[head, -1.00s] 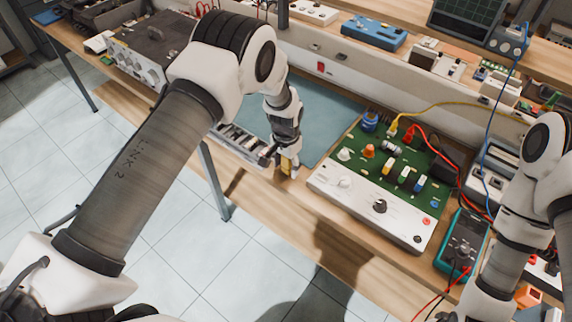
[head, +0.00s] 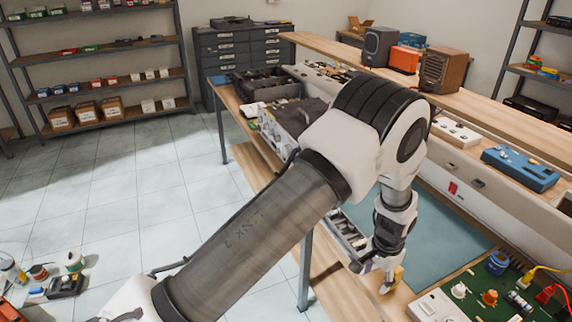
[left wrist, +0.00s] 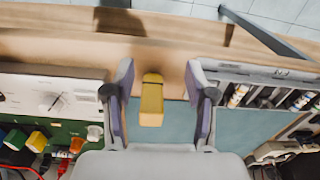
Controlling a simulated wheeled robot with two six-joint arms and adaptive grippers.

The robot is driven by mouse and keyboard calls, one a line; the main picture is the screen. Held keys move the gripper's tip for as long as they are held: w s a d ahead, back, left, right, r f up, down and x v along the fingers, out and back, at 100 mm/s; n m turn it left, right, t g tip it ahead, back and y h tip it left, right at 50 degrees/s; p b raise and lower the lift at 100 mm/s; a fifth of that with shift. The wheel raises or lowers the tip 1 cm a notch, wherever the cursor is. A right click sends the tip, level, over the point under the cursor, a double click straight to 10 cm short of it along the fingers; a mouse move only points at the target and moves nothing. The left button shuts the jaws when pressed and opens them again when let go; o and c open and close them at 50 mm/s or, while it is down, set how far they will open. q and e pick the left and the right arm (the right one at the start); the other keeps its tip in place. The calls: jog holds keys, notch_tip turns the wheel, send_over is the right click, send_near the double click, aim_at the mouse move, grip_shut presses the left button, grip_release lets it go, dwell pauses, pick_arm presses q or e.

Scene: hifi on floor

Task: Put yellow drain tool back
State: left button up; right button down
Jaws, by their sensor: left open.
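The yellow drain tool (left wrist: 152,101) stands out between the two spread fingers of my left gripper (left wrist: 160,105) in the left wrist view, with a visible gap on each side. In the head view a small yellow part of it (head: 397,275) shows beside my left gripper (head: 377,277), low over the bench's front edge. My left gripper is open. Whether the tool rests on the bench or mat is unclear. My right gripper is out of view.
A slotted tray (left wrist: 262,88) with several small tools lies close beside the gripper on the blue mat (head: 450,240). A green circuit board with a white panel (left wrist: 50,95) is on the other side. Floor shelves (head: 100,80) stand far off.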

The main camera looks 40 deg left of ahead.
pick_arm(q)
jog(key=s+a+f+n, duration=0.2)
jog(key=s+a+f, duration=0.2)
jog(key=s+f, duration=1)
jog(key=s+n, duration=0.1)
jog(key=s, duration=1.5)
jog(key=shift+a+r, duration=0.4)
jog(key=shift+r, duration=0.05)
jog(key=shift+f+b, duration=0.25)
jog(key=shift+b, duration=0.05)
